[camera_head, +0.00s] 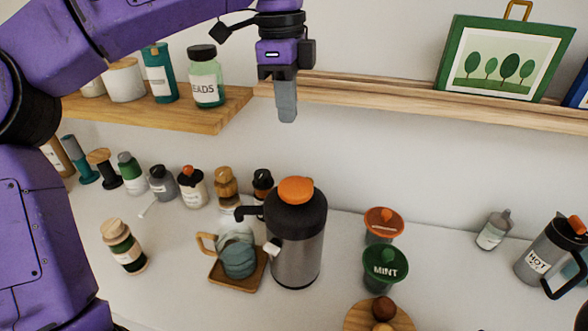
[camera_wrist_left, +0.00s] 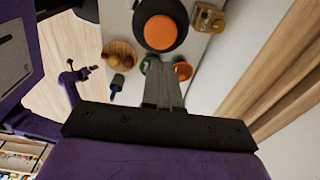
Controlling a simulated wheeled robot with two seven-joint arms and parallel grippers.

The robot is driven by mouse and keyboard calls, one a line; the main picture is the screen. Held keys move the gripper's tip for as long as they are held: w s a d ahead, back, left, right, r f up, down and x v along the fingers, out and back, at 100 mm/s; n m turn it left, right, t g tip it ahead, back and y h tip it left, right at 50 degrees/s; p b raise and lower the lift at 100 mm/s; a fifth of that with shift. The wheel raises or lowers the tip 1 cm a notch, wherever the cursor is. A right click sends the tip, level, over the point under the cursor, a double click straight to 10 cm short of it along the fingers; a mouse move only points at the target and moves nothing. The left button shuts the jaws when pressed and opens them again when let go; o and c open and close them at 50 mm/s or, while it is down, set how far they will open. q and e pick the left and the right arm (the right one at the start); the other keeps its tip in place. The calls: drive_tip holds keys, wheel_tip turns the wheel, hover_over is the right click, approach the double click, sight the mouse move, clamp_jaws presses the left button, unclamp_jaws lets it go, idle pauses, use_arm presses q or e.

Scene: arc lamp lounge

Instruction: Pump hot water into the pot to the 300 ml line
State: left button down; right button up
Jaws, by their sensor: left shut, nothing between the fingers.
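The pump flask (camera_head: 298,240) stands upright on the counter, a steel body with a black top and an orange pump button (camera_head: 297,189). Its black spout points left over the glass pot (camera_head: 237,252), which sits on a wooden tray (camera_head: 255,281). The pot looks bluish; its water level and 300 ml line cannot be made out. My left gripper (camera_head: 287,108) is shut and empty, pointing down high above the flask. In the left wrist view, the shut fingers (camera_wrist_left: 166,86) show with the orange button (camera_wrist_left: 160,32) beyond them.
A wooden shelf (camera_head: 215,112) with jars is behind and left; another ledge (camera_head: 400,98) holds a green-framed picture (camera_head: 503,62). Orange-lidded (camera_head: 383,222) and green MINT (camera_head: 385,266) canisters stand right of the flask. A HOT jug (camera_head: 548,255) is far right. Several bottles line the back left.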

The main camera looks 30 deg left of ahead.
sight(294, 185)
use_arm(q)
drive_tip(key=f, duration=0.4)
drive_tip(key=f+p, duration=0.1)
drive_tip(key=f, duration=0.4)
drive_tip(key=f+p, duration=0.1)
drive_tip(key=f, duration=0.4)
drive_tip(key=shift+w+d+f, duration=0.1)
drive_tip(key=shift+w+d, duration=0.2)
drive_tip(key=shift+d, duration=0.1)
use_arm(e)
drive_tip(key=shift+w+r, duration=0.1)
drive_tip(key=shift+r, duration=0.85)
